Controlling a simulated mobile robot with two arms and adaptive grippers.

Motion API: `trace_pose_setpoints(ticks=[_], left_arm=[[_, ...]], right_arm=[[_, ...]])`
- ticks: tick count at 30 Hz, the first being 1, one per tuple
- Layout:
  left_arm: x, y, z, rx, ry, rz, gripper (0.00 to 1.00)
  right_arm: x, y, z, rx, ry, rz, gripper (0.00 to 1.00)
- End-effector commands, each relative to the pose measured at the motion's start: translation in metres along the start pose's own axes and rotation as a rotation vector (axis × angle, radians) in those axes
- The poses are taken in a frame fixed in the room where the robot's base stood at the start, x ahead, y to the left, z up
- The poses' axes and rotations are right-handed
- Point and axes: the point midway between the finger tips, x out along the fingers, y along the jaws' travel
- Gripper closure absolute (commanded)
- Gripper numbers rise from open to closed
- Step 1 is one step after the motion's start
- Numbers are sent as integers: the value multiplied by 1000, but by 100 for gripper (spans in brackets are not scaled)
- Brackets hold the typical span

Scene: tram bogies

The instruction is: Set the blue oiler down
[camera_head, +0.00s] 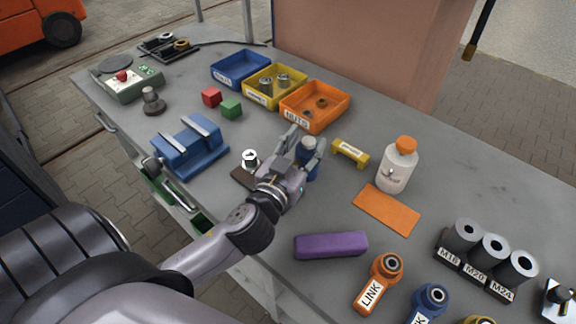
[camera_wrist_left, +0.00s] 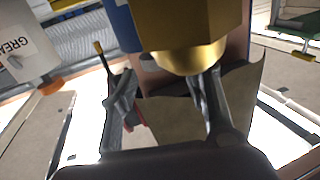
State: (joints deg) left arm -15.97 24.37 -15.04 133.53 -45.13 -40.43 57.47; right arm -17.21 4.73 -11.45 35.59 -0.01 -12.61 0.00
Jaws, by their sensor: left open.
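The blue oiler (camera_head: 309,171) appears upright on the grey bench in the head view, beside the brown pad. My left gripper (camera_head: 304,144) is open around its upper part, with one finger on each side. The wrist and fingers hide part of the oiler, so I cannot tell whether a finger touches it. In the left wrist view the open fingers of the left gripper (camera_wrist_left: 168,98) show below a large gold-coloured shape (camera_wrist_left: 190,35), which I cannot identify for sure. My right gripper is not in view.
A yellow block (camera_head: 350,153), a white bottle with orange cap (camera_head: 396,170) and an orange mat (camera_head: 387,209) lie to the right. A purple block (camera_head: 331,245) is nearer. A blue vise (camera_head: 190,150) stands left. Blue, yellow and orange bins (camera_head: 314,107) stand behind.

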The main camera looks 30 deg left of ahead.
Motion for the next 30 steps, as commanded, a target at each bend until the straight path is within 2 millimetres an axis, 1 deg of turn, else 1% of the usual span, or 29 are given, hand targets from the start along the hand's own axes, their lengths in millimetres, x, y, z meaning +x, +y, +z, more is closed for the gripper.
trace_pose_setpoints(ticks=[1, 5, 6, 10, 12, 15, 21, 30], left_arm=[[-12, 0, 5, -3, -1, -1, 57], [-40, -1, 4, -3, 0, -2, 57], [-46, 0, 3, -3, -2, -2, 57], [-68, -1, 1, -1, 0, -3, 57], [-75, -1, -3, -4, 1, -6, 57], [-84, -1, -3, -3, 4, -5, 57], [-94, -1, -2, 0, 5, -3, 57], [-95, -1, -1, 1, 6, -1, 57]], right_arm=[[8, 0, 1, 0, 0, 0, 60], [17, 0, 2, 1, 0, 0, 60], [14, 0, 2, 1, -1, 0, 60], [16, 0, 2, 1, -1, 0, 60], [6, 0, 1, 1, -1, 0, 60], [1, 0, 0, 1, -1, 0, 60], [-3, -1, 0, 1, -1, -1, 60], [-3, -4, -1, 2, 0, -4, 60]])
